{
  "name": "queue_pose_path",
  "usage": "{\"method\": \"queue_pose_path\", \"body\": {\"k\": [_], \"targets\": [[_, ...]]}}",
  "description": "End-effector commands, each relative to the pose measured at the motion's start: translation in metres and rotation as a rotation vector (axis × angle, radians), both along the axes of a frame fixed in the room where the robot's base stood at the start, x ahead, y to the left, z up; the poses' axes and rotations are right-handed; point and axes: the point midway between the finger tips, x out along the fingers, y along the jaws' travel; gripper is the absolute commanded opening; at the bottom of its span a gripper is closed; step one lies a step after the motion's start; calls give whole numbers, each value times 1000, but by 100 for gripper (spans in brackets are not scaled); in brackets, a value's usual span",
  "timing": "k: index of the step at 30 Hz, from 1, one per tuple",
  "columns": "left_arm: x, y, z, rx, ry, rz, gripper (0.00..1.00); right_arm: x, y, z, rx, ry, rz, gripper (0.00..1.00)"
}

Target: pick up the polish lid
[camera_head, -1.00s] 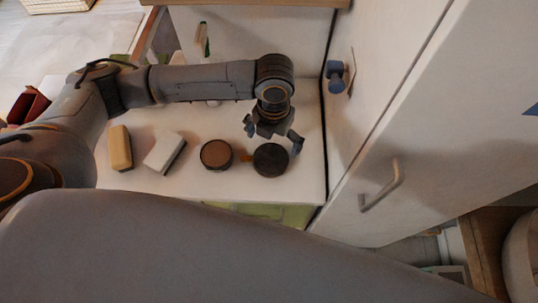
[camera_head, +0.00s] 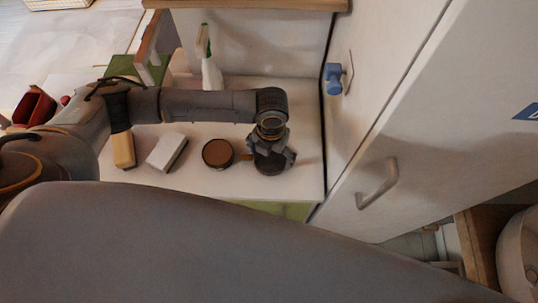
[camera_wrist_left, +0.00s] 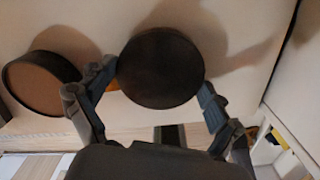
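The polish lid (camera_head: 270,166), a dark round disc, lies on the white surface under my left gripper (camera_head: 270,156). In the left wrist view the lid (camera_wrist_left: 160,67) sits between the two fingertips, one on each side and very close to its rim. The left gripper (camera_wrist_left: 159,78) is spread about as wide as the lid; firm contact cannot be made out. In the head view the gripper hides the lid's upper part. The round polish tin (camera_head: 218,153), with a brown top, stands just left of the lid. My right gripper is not in view.
A white block (camera_head: 166,150) and a yellowish-brown brush (camera_head: 123,150) lie further left. A spray bottle (camera_head: 211,70) stands behind my left arm.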

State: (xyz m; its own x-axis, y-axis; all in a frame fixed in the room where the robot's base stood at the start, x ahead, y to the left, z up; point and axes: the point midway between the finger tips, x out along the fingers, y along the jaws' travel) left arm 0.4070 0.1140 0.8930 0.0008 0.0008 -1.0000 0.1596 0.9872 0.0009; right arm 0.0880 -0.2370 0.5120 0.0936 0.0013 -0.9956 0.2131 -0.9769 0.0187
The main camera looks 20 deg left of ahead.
Motion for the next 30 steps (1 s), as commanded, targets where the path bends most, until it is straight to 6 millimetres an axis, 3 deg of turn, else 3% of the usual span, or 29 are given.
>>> {"method": "queue_pose_path", "body": {"k": [3,11,17,21,30], "targets": [[0,0,0,0,0,0,59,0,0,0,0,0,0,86],[0,0,1,-1,0,0,59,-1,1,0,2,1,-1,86],[1,0,12,-2,0,1,59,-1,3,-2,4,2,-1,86],[0,0,33,-3,-2,-2,59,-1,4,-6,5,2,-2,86],[-56,29,93,1,-2,-1,59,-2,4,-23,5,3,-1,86]]}}
